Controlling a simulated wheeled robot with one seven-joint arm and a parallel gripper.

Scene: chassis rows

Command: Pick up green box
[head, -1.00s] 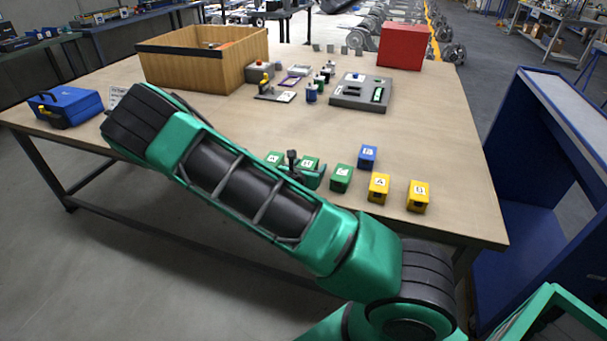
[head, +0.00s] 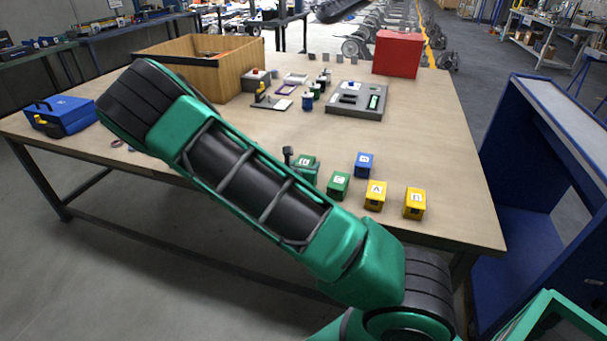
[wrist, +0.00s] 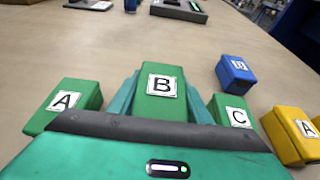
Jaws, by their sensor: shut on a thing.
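The green box marked B (wrist: 160,83) is between the two teal fingers of my gripper (wrist: 162,100) in the wrist view, and the jaws are shut on it. In the head view this box (head: 306,163) shows just beyond my arm, which covers most of my gripper. I cannot tell clearly how far it is off the table. A green box marked A (wrist: 68,101) is left of my gripper and a green box marked C (wrist: 234,112) is right of it. Box C also shows in the head view (head: 338,186); box A is hidden there.
A blue box (head: 364,165) and two yellow boxes (head: 375,196) (head: 414,204) stand to the right on the table (head: 440,160). A grey tray (head: 357,100), a wooden bin (head: 200,70), a red box (head: 397,53) and a blue toolbox (head: 62,115) lie farther off.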

